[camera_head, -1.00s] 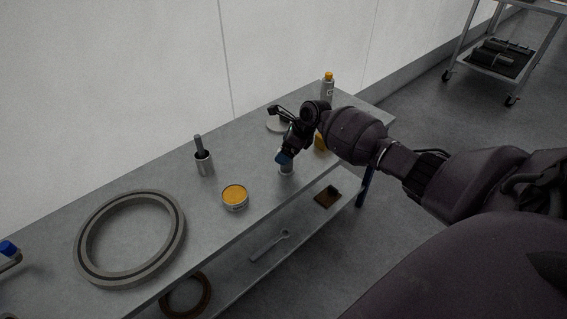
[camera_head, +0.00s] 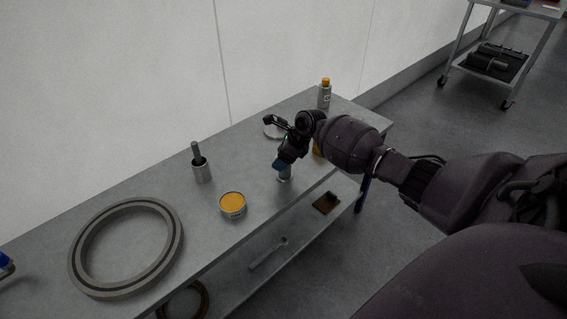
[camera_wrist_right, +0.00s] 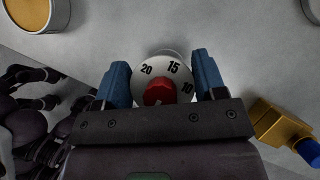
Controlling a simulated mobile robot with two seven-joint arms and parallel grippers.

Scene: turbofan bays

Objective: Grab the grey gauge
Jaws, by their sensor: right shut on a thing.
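The grey gauge (camera_head: 285,174) stands on the grey workbench (camera_head: 130,182) near its front edge, under my right gripper. In the right wrist view the gauge (camera_wrist_right: 177,71) shows a pale round face with the numbers 20, 15 and 10 and a red centre. My right gripper (camera_wrist_right: 163,78) has its blue fingers on either side of the gauge and is shut on it. In the head view my right gripper (camera_head: 281,164) hides the gauge's top. I cannot tell any gap between gauge and bench. My left gripper is not in view.
An orange-topped tin (camera_head: 232,205), a grey cup with a rod (camera_head: 202,168) and a large grey ring (camera_head: 75,250) stand left of the gauge. A brass fitting with a blue cap (camera_wrist_right: 283,126) is close by. An orange-capped bottle (camera_head: 324,95) stands at the back right.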

